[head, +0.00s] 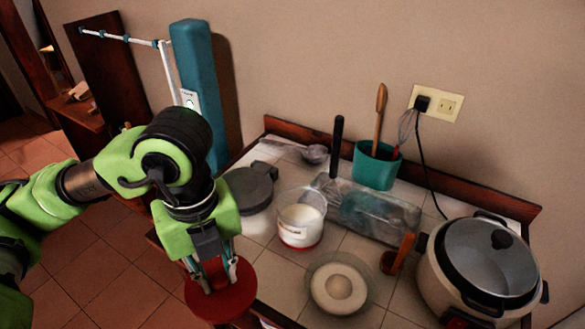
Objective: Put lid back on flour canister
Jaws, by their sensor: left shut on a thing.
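The flour canister (300,222) stands upright on the tiled counter, clear-walled with white flour inside and a red base. Its top is open. My left gripper (212,282) comes down from above, to the left and front of the canister, and is shut on the red round lid (237,302). The lid is held roughly flat near the counter's left edge, apart from the canister. How high it is above the counter is hard to tell. My right gripper is not in the view.
A grey round press (247,190) lies left of the canister. A glass bowl with dough (338,286) is in front right, a glass dish (375,215) behind right. A teal utensil holder (376,168) stands at the back, a rice cooker (480,270) at the right.

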